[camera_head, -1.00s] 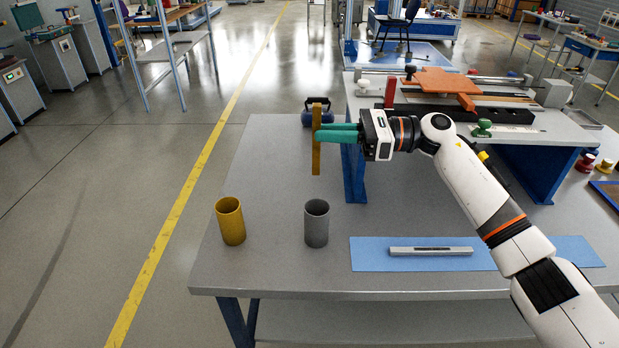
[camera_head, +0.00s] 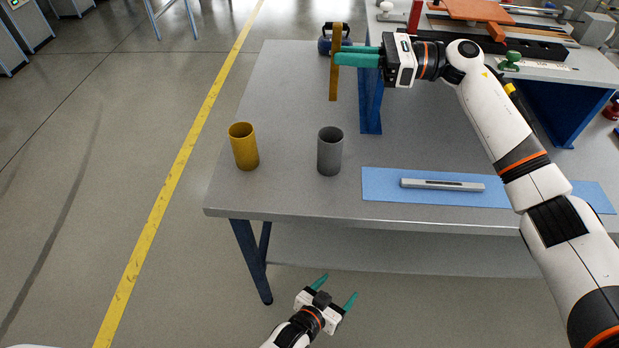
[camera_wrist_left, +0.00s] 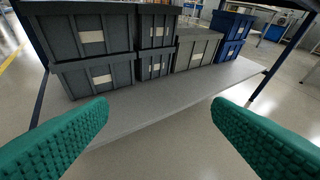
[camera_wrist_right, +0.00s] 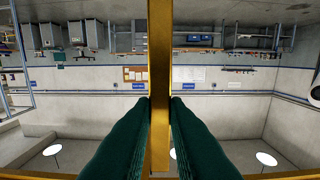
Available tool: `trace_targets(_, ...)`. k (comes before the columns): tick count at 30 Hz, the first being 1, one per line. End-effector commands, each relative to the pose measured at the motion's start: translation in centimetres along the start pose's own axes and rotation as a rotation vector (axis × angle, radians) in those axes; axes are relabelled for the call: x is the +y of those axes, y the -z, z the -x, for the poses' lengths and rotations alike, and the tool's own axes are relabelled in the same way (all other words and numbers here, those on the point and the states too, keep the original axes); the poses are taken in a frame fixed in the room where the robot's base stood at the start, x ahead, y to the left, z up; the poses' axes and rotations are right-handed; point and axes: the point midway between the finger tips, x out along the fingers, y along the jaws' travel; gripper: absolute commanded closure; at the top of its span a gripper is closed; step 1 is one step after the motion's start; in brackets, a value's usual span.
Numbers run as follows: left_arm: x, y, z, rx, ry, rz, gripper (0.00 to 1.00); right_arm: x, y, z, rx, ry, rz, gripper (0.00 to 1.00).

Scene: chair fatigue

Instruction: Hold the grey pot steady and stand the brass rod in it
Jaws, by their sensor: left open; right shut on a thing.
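The grey pot (camera_head: 330,155) stands upright on the table, its open top facing up and nothing seen standing in it. The brass rod (camera_head: 335,85) is held upright in my right gripper (camera_head: 338,60), above and behind the grey pot in the head view. In the right wrist view the rod (camera_wrist_right: 160,60) runs between the two green fingers, which are shut on it. My left gripper (camera_head: 334,290) is open and empty, low in front of the table edge. Its spread fingers also show in the left wrist view (camera_wrist_left: 160,125).
A yellow pot (camera_head: 245,152) stands left of the grey pot. A blue mat (camera_head: 380,185) with a grey bar (camera_head: 442,185) lies to the right. Bins (camera_wrist_left: 95,75) fill the shelf under the table.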

Motion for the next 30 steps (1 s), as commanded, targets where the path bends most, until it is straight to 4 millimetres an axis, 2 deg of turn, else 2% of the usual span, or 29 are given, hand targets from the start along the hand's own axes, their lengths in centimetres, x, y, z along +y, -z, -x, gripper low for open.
trace_targets(1,-1.1,-3.0,-0.3,-0.067,0.019,-0.005,0.26,0.0,0.1,0.0,0.002,0.000,0.001,1.00)
trace_targets(6,-4.6,-12.3,0.0,-0.276,0.080,-0.015,0.26,0.0,0.1,0.0,0.002,0.000,0.001,1.00)
trace_targets(12,-8.1,-21.8,2.4,-0.499,0.143,-0.015,0.26,0.0,0.1,0.0,0.002,0.000,0.001,1.00)
trace_targets(14,-8.2,-24.5,3.3,-0.559,0.145,-0.015,0.26,0.0,0.1,0.0,0.002,0.000,0.001,1.00)
trace_targets(15,-7.0,-26.1,3.7,-0.582,0.123,-0.017,0.26,0.0,0.1,0.0,0.002,0.000,0.001,1.00)
trace_targets(16,-5.4,-26.5,3.6,-0.575,0.094,-0.019,0.26,0.0,0.1,0.0,0.002,0.000,0.001,1.00)
trace_targets(21,2.7,-27.5,3.4,-0.512,-0.044,-0.035,0.26,0.0,0.1,0.0,0.002,0.000,0.001,1.00)
trace_targets(24,6.6,-27.9,3.8,-0.483,-0.103,-0.042,0.26,0.0,0.1,0.0,0.002,0.000,0.001,1.00)
trace_targets(27,9.3,-28.3,4.3,-0.463,-0.142,-0.048,0.26,0.0,0.1,0.0,0.002,0.000,0.001,1.00)
trace_targets(30,10.9,-28.5,4.6,-0.451,-0.162,-0.051,0.26,0.0,0.1,0.0,0.002,0.000,0.001,1.00)
